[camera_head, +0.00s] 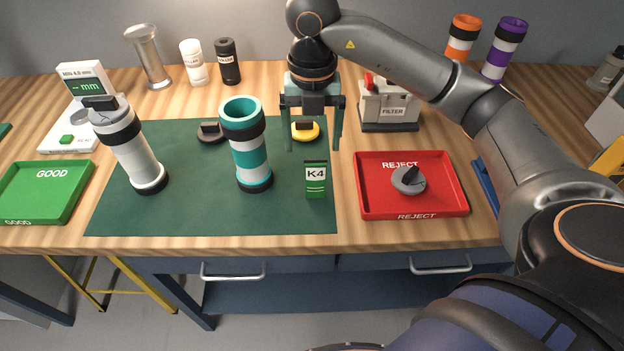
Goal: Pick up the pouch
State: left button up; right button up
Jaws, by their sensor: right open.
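The pouch is most likely the small green packet with a white "K4" label (316,190), which stands upright near the right edge of the dark green mat (205,215). My right gripper (312,146) points down with its two fingers spread wide and nothing held between them. In the picture its fingertips are above the packet, and they look a little behind it; the exact gap is hard to tell. A yellow disc with a black knob (305,136) shows between the fingers, farther back. My left gripper is not in view.
A teal-and-white tube (250,152) stands left of the packet. A white tube with black bands (136,155) stands farther left. A red reject tray (363,205) with a grey knobbed disc (408,180) lies to the right. A grey filter box (389,110) stands behind it.

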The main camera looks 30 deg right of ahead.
aim_at(316, 163)
notch_tip(316, 163, down, 4)
jog(key=shift+f, duration=0.15)
jog(key=f, duration=0.2)
jog(key=s+f+p, duration=0.1)
jog(key=f, duration=0.1)
jog(key=shift+d+f, duration=0.1)
jog(key=shift+d, duration=0.05)
jog(key=shift+w+f, duration=0.1)
jog(key=shift+f, duration=0.4)
grip_shut()
jog(key=shift+r, duration=0.1)
